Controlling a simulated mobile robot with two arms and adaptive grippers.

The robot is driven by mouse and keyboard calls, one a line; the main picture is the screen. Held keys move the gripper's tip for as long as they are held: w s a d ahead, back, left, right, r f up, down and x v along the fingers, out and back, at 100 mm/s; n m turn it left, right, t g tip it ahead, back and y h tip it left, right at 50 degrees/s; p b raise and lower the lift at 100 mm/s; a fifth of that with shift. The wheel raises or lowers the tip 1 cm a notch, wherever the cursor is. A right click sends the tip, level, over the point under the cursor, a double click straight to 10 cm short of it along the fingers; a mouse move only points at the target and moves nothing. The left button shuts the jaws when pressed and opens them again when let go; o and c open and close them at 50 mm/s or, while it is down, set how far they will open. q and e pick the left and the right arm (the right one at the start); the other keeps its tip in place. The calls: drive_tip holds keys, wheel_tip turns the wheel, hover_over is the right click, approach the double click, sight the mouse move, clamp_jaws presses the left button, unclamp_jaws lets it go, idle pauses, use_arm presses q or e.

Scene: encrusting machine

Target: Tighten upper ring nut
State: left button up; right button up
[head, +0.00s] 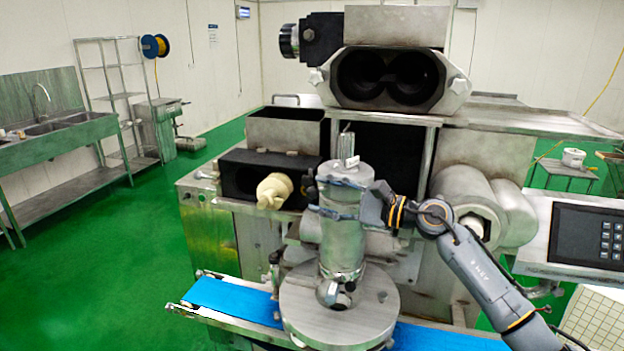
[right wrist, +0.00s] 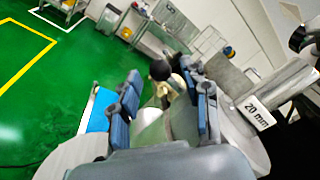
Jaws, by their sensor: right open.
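An upright steel cylinder (head: 342,240) stands on a round steel disc (head: 305,318) at the front of the encrusting machine. I cannot clearly single out the upper ring nut; a ring edge at the cylinder's top is partly covered by my gripper. My right gripper (head: 328,198) comes in from the right at the cylinder's upper part. Its two blue-padded fingers are open and apart. In the right wrist view the right gripper (right wrist: 165,112) has a pale, rounded surface (right wrist: 152,128) between its pads. Contact with the cylinder cannot be told. My left gripper is out of view.
A cream nozzle-like part (head: 274,190) sticks out left of the cylinder. A large steel drum (head: 464,190) and a control panel (head: 590,236) are at the right. A blue conveyor belt (head: 232,300) runs below.

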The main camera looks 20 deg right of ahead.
sight(318, 194)
drive_tip(key=shift+p+x, duration=0.5)
drive_tip(key=shift+x, duration=1.15)
clamp_jaws()
